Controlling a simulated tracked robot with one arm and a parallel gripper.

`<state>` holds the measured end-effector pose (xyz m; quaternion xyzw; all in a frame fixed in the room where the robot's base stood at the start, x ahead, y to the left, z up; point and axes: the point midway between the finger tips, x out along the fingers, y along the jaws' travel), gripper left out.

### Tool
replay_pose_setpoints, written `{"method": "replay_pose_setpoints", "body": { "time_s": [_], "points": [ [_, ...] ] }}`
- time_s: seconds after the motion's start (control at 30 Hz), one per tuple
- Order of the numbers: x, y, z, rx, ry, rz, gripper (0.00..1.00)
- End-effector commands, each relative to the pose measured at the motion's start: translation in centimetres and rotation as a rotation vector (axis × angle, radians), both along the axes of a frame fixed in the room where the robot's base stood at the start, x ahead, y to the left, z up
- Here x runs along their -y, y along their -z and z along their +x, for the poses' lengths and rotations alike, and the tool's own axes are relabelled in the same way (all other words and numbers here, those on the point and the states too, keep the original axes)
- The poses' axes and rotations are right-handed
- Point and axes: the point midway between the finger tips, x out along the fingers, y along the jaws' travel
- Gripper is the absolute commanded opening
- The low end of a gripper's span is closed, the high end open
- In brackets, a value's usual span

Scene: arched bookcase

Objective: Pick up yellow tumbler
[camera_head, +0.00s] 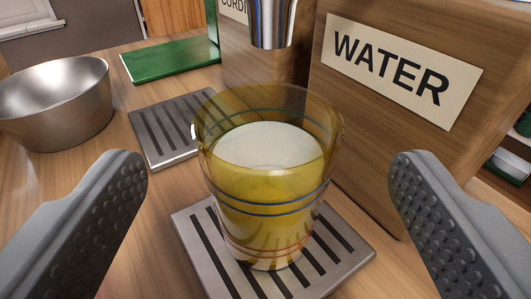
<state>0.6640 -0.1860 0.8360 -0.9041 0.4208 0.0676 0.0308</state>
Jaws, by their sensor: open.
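The yellow tumbler (265,200) is see-through, with thin blue and reddish bands around it. It stands upright on a slotted metal drip tray (345,258) in front of the wooden box labelled WATER. A whitish surface shows inside it; I cannot tell whether this is liquid. My gripper (268,172) is open, one grey studded finger to the left of the tumbler and one to the right. Gaps show between both fingers and the tumbler.
The WATER box (345,120) stands close behind and right. A metal spout (273,22) hangs behind the tumbler. A second drip tray (165,125), a steel bowl (55,105) and a green board (170,60) are at left. Bare wood lies in front of the bowl.

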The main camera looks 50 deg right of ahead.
Motion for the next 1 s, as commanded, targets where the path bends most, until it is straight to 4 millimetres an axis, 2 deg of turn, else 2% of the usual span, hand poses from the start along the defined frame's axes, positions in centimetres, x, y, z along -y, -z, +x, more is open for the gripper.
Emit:
{"method": "replay_pose_setpoints", "body": {
  "time_s": [0.17, 0.53, 0.87, 0.97, 1.0],
  "points": [
    [0.5, 0.2, 0.6, 0.0, 0.0, 0.001, 0.8],
    [3.6, 1.3, 3.4, 0.0, 0.0, 0.001, 0.8],
    [3.8, 1.2, 3.8, 0.0, -0.003, 0.002, 0.8],
    [3.8, 1.2, 3.8, -0.001, -0.003, 0.002, 0.55],
    [3.8, 1.2, 3.8, -0.001, -0.003, 0.002, 0.44]
  ]
}}
